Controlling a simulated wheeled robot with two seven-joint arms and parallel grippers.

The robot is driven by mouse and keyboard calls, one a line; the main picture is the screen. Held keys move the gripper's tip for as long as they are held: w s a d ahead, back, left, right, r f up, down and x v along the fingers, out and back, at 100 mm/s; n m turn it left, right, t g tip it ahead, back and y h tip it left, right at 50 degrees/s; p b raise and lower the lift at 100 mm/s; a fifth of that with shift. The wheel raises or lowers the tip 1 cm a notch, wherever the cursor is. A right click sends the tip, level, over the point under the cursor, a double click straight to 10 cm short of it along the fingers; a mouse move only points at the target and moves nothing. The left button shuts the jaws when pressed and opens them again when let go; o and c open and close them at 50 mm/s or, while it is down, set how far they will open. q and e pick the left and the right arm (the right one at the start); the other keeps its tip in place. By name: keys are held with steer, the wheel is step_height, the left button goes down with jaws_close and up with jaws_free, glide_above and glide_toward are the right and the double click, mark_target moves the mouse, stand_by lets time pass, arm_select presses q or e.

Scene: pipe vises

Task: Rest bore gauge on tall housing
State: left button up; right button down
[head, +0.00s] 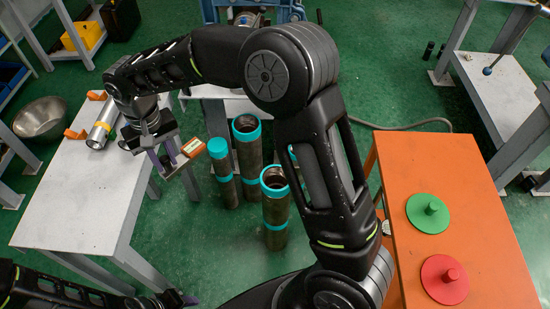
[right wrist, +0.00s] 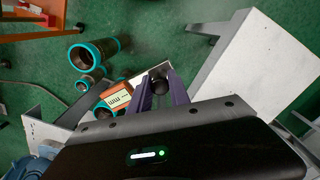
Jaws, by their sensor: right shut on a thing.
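My right gripper (head: 172,162) is shut on the bore gauge (head: 192,148), which has an orange body with a pale display face. It is held in the air beside the right edge of the white table. In the right wrist view, the purple fingers (right wrist: 163,92) close around a dark round part, and the gauge's orange body (right wrist: 117,101) shows beside them. Brown pipes with teal bands, one at the back (head: 247,155), stand upright on the floor; I cannot tell which thing is the tall housing. My left gripper (head: 178,299) shows partly at the bottom edge.
A silver cylinder (head: 103,125) lies between orange supports on the white table (head: 75,195). A steel bowl (head: 42,118) is at far left. The orange table (head: 470,215) at right carries a green disc (head: 428,213) and a red disc (head: 444,279) with knobs.

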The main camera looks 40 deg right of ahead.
steer(key=shift+w+d+f, duration=0.1)
steer(key=shift+d+f, duration=0.15)
steer(key=shift+d, duration=0.15)
steer(key=s+d+f+n+b, duration=0.2)
steer(key=d+f, duration=0.3)
steer(key=d, duration=0.4)
steer(key=s+d+f+n+b, duration=0.2)
steer(key=d+f+b, duration=0.3)
steer(key=d, duration=0.4)
steer(key=s+d+f+n+b, duration=0.3)
steer(key=d+f+b, duration=0.1)
steer(key=d, duration=0.4)
steer(key=shift+d+f+n, duration=0.3)
steer(key=shift+d+f, duration=0.1)
steer(key=shift+f+b, duration=0.15)
steer(key=shift+b, duration=0.25)
step_height(320, 180, down, 8)
steer(key=b, duration=0.6)
steer(key=shift+s+d, duration=0.1)
steer(key=shift+s, duration=0.05)
